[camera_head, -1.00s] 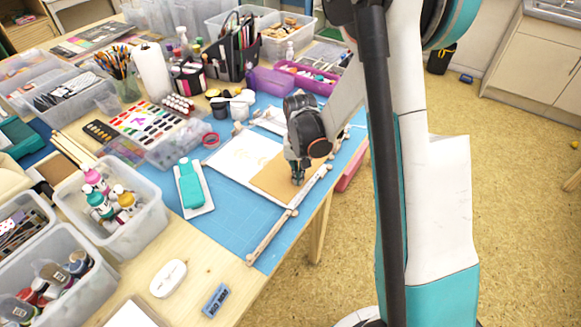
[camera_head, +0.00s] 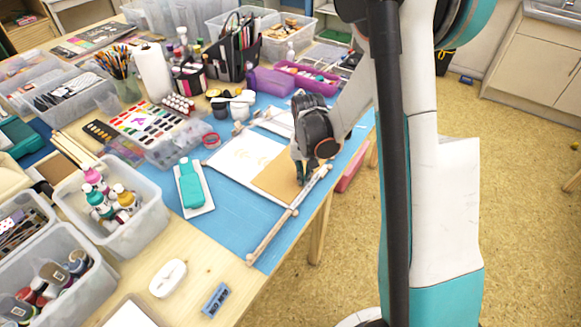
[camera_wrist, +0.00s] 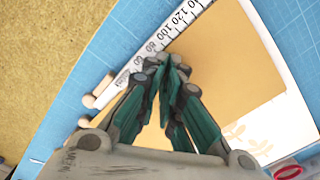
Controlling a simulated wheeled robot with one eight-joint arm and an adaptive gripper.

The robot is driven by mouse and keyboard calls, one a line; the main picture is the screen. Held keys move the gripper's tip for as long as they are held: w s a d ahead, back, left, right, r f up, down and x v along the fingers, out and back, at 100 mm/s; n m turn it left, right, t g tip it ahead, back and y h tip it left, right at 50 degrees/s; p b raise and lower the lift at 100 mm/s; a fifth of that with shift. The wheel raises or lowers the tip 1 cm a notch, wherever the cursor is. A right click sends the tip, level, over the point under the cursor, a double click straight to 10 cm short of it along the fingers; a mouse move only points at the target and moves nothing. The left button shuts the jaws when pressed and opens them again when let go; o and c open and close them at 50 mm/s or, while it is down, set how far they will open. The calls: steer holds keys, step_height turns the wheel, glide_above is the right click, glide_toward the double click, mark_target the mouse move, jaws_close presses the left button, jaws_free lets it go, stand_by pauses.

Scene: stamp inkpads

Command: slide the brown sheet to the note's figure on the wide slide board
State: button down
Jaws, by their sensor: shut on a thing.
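The brown sheet (camera_head: 277,183) lies on a white board (camera_head: 232,158) with pale leaf prints, which I take to be the wide slide board. In the wrist view the brown sheet (camera_wrist: 235,50) covers much of this board, and leaf prints (camera_wrist: 250,142) show beyond its edge. A white scale (camera_wrist: 174,22) with printed figures, 100 and 120 among them, runs along the sheet's edge. My gripper (camera_head: 303,181) is low at the sheet's near right edge. In the wrist view its fingertips (camera_wrist: 163,68) are closed together there, hiding what they grip. I cannot make out the note's figure.
A pale wooden rail (camera_head: 272,235) runs along the table's near edge. A second white sheet (camera_head: 275,121) lies behind. The blue mat (camera_head: 236,222) is bare in front of the board.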

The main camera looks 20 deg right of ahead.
mark_target(317, 179)
steer(key=shift+s+d+f, duration=0.15)
steer(key=shift+s+d, duration=0.05)
steer(key=shift+d, duration=0.2)
steer(key=shift+d, duration=0.25)
steer(key=shift+d, duration=0.2)
stand_by(0.3)
steer(key=shift+d, duration=0.2)
steer(key=c, duration=2.4)
jaws_free()
steer(key=shift+s+d+r+b, duration=0.2)
steer(key=shift+s+d+b, duration=0.1)
steer(key=shift+d, duration=0.35)
steer(key=c, duration=2.2)
jaws_free()
steer(key=shift+d, duration=0.2)
steer(key=shift+c, duration=0.2)
steer(key=shift+o, duration=1.2)
steer(key=shift+s+d, duration=0.1)
steer(key=shift+d, duration=0.1)
steer(key=shift+o, duration=0.5)
steer(key=shift+d+f+b, duration=0.1)
steer(key=shift+d+b, duration=0.1)
steer(key=shift+b, duration=0.1)
steer(key=shift+o, duration=0.9)
steer(key=shift+d, duration=0.2)
